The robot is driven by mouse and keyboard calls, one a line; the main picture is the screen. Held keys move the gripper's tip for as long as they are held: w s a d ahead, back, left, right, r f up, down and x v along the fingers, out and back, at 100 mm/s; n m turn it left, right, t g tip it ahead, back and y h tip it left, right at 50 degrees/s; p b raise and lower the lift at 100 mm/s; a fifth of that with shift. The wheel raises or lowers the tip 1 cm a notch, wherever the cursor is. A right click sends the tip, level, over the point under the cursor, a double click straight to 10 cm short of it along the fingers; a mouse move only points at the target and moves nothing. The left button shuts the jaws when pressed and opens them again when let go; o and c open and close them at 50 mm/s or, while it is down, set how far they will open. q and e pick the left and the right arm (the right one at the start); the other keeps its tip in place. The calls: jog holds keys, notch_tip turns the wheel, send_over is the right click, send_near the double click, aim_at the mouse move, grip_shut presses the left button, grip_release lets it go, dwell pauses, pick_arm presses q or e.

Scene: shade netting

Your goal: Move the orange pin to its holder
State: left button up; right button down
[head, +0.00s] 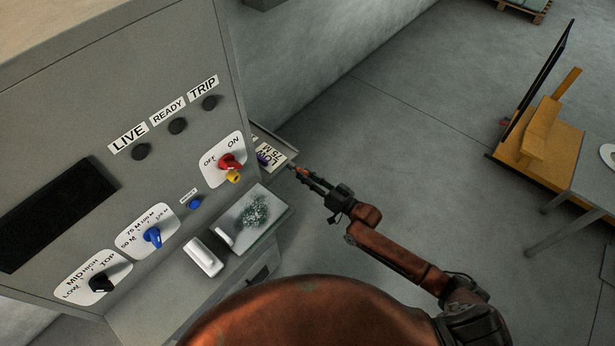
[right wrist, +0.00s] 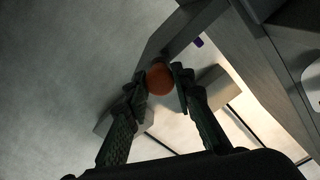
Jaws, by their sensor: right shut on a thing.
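The orange pin shows as a round orange end (right wrist: 160,79) between the fingertips of my right gripper (right wrist: 158,85) in the right wrist view. In the head view the right gripper (head: 305,176) is shut on the orange pin (head: 300,171), at the outer edge of a small labelled shelf (head: 284,148) on the cabinet's right side. The shelf bears white labels, partly readable as "LOW" and "15 M", and a purple pin (head: 263,158). A small purple piece (right wrist: 198,42) also shows in the right wrist view. I cannot tell which spot is the orange pin's holder. My left gripper is out of view.
The grey control cabinet (head: 110,90) has a red knob (head: 230,161), a blue knob (head: 153,236) and a black knob (head: 101,283). A ledge below carries a white block (head: 203,257) and a netting sample (head: 254,211). Open floor lies right; a yellow cart (head: 545,140) stands farther off.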

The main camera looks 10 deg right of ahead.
jog(key=shift+w+a, duration=0.45)
jog(key=shift+w, duration=0.1)
jog(key=c, duration=1.6)
grip_release()
jog(key=shift+s, duration=0.1)
jog(key=v, duration=1.2)
